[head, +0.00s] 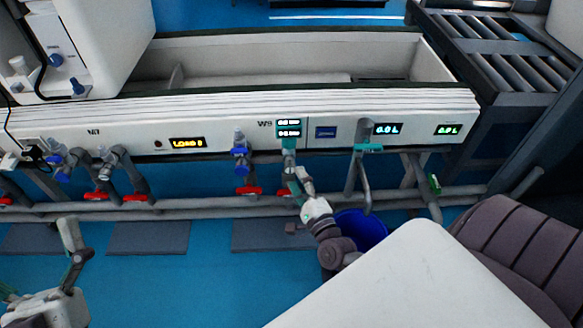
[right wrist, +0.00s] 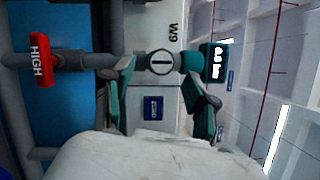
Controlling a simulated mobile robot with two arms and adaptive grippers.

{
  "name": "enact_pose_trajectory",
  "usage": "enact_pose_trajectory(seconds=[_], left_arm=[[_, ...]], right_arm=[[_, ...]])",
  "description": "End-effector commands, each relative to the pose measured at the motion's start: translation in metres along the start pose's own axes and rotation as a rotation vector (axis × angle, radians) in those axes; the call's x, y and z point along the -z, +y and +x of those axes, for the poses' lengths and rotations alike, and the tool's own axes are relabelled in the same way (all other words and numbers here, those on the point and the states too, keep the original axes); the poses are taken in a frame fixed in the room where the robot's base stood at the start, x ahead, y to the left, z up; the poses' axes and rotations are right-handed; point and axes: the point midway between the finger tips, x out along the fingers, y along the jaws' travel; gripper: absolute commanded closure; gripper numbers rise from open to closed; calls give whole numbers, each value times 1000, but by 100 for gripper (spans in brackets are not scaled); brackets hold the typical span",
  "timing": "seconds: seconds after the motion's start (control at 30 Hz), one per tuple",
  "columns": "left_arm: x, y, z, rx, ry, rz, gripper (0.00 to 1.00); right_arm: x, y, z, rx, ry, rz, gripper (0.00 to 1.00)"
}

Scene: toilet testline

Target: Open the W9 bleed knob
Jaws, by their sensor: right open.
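The W9 label (head: 265,124) is on the long white panel, beside a small lit display (head: 289,128). The label also shows in the right wrist view (right wrist: 173,32). Next to it there is a round grey knob with a slot (right wrist: 161,61), joined to a teal fitting (right wrist: 191,61). My right gripper (right wrist: 163,78) is open, with its green-padded fingers to either side just below the knob. I cannot tell whether they touch it. In the head view the right gripper (head: 297,178) reaches up below the W9 display. My left gripper (head: 66,240) is at the lower left, away from the panel.
A red HIGH handle (right wrist: 40,60) is on a pipe beside the knob. A blue valve (head: 240,152) is left of W9. A blue bucket (head: 367,228) stands on the floor behind my right arm. A dark chair (head: 515,240) is at the right.

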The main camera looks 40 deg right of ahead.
Motion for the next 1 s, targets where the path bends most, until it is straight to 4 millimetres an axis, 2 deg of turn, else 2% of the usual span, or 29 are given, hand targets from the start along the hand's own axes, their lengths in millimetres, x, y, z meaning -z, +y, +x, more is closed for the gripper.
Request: enact_pose_trajectory(seconds=[0.03,0.2,0.4,1.0], left_arm=[[0,0,0,0,0,0,0],[0,0,0,0,0,1,0],[0,0,0,0,0,1,0],[0,0,0,0,-1,1,0]], right_arm=[[0,1,-13,-4,-1,-1,42],[0,0,-45,-2,-1,0,42],[-1,0,-66,1,-1,0,42],[-1,0,-69,2,-2,-1,42]])
